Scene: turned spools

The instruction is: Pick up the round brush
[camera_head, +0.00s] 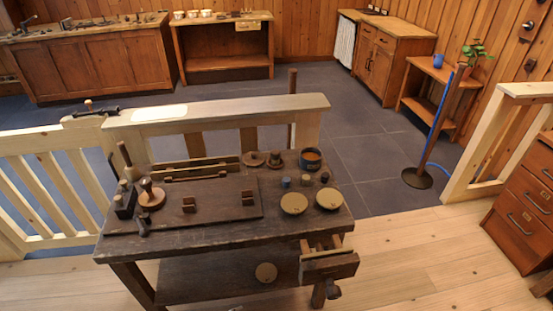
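On the dark wooden workbench (230,238), near its left end, stands a round, knob-handled piece with a pale disc-shaped base (152,198), which looks like the round brush. Its bristles cannot be made out at this size. Just left of it stands a small dark block-like holder (124,205) with a pale wooden handle (125,155) rising behind it. A short dark tool (143,222) lies in front of the round piece. Neither of my grippers is in view.
Two tan discs (293,203) lie at the bench's right, near a dark pot (311,159) and small cylinders. A flat board (188,208) covers the middle. A pale rail (215,107) runs behind the bench. Wooden floor (430,255) is clear at right.

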